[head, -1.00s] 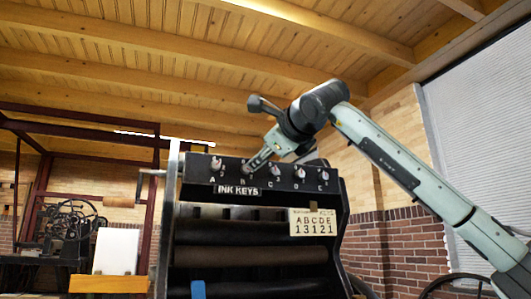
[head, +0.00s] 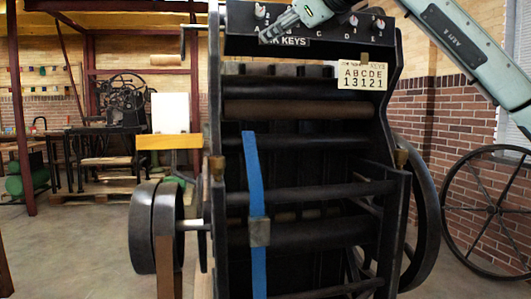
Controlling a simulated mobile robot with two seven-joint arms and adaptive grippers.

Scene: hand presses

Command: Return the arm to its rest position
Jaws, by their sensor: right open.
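The black press (head: 300,195) stands in the middle of the head view. Its ink-key panel (head: 238,22) is at the top edge, with a pale key (head: 260,12) at the left and two more (head: 353,20) (head: 380,25) at the right. My right gripper (head: 270,36) comes in from the upper right, with its fingers in front of the panel and overlapping the start of the "INK KEYS" label (head: 290,41). It is open, and I see nothing held in it. My gripper and arm hide the middle keys. My left gripper is out of view.
A card (head: 362,77) reading "ABCDE 13121" hangs on the press. A blue strap (head: 252,170) runs down its front. A spoked wheel (head: 495,208) stands at the right by the brick wall. Open floor (head: 80,245) lies at the left.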

